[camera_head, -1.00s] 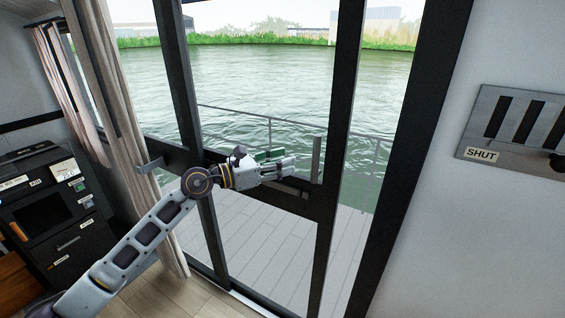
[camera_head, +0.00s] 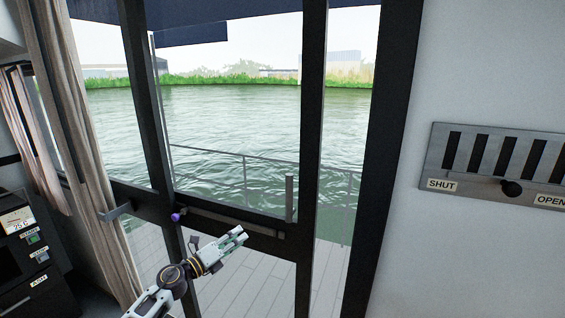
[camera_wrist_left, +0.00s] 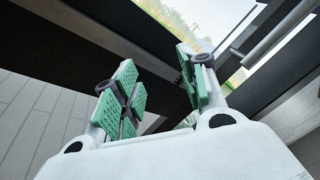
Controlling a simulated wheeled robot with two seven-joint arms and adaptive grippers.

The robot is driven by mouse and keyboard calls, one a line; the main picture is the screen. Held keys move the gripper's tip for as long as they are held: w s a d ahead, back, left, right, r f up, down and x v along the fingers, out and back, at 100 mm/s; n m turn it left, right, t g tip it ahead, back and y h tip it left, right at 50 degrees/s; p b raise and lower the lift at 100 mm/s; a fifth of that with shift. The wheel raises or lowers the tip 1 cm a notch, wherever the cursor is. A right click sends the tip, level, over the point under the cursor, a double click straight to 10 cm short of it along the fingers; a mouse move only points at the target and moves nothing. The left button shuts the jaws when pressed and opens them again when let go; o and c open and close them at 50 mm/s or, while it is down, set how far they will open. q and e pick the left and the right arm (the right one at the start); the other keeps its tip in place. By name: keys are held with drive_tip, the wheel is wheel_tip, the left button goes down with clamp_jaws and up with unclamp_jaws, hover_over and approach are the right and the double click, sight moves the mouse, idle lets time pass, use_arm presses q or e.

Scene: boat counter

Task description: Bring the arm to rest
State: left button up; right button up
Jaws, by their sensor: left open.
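My left arm comes in from the bottom of the head view. I cannot tell from these views whether the fingers touch the door. My right gripper is not in view.
A handle bar (camera_head: 289,200) stands upright on the door. A vent slider panel (camera_head: 490,165) is on the white wall at right. A curtain (camera_head: 82,150) hangs at left, beside a black appliance (camera_head: 30,255). Decking, a railing and water lie outside.

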use_arm(q)
drive_tip(key=s+a+f+n+y, duration=0.3)
drive_tip(key=a+f+n, duration=0.15)
drive_tip(key=f, duration=0.75)
drive_tip(key=s+a+f+n+y, duration=0.25)
drive_tip(key=f+n, duration=0.35)
drive_tip(key=f, duration=0.5)
drive_tip(key=s+a+f+n+y, duration=0.2)
drive_tip(key=a+f+n+y, duration=0.3)
drive_tip(key=f, duration=0.7)
drive_tip(key=s+a+f+n+g, duration=0.1)
drive_tip(key=s+f+n+g, duration=0.3)
drive_tip(key=s+f, duration=0.65)
drive_tip(key=s+f+n+g+y, duration=0.1)
drive_tip(key=s+f+n+g, duration=0.45)
drive_tip(key=s+f, duration=1.3)
drive_tip(key=s+d+f+n+g, duration=0.1)
drive_tip(key=s+f+n+g, duration=0.1)
drive_tip(key=s, duration=1.1)
drive_tip(key=s+d+f+n+g, duration=0.1)
drive_tip(key=s+f+n, duration=0.2)
drive_tip(key=s, duration=1.1)
drive_tip(key=shift+s+f+n+g, duration=0.15)
drive_tip(key=shift+f+n+g, duration=0.25)
drive_tip(key=shift+f, duration=0.3)
